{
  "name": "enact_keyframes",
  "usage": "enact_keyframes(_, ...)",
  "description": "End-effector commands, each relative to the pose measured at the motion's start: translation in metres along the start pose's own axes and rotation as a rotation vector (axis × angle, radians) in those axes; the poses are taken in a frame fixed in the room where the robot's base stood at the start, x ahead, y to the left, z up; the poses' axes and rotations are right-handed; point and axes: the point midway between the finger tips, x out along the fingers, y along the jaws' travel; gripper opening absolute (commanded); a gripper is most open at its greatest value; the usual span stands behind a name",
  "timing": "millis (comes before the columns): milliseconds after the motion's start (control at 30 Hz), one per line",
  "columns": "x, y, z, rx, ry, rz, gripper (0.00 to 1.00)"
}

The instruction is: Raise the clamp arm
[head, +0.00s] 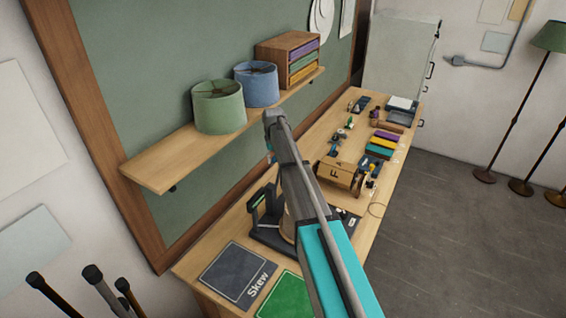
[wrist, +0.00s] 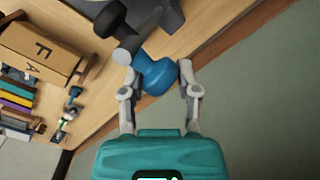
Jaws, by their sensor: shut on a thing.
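My gripper (wrist: 159,77) is shut on a blue knob (wrist: 156,72) in the wrist view, with a grey finger on each side. Dark, rounded pieces that look like the clamp arm (wrist: 124,48) adjoin the knob at upper left. A dark grey clamp base (wrist: 162,16) shows beyond them at the top. In the head view, a black clamp frame (head: 254,208) stands on the bench, partly behind my arm. My arm also hides most of the gripper there, so the clamp arm's angle is hard to tell.
The wooden bench (head: 318,140) holds a wooden box marked F (head: 336,174), a dark mat marked Skew (head: 236,272) and a green mat (head: 287,298). A wall shelf (head: 160,170) with a green lampshade (head: 218,106) and a blue lampshade (head: 257,84) is close beside my arm.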

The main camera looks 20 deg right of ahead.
Motion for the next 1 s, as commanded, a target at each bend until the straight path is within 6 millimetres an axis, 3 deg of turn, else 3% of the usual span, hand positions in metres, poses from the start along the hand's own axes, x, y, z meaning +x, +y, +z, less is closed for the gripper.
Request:
enact_keyframes(300, 0.001, -0.018, -0.013, -0.004, -0.004, -0.005, 0.00)
enact_keyframes(767, 0.001, -0.019, -0.014, -0.004, -0.004, -0.004, 0.00)
enact_keyframes(800, 0.001, -0.019, -0.014, -0.004, -0.004, -0.004, 0.45)
enact_keyframes(1000, 0.001, -0.018, -0.015, -0.002, -0.003, -0.003, 0.82)
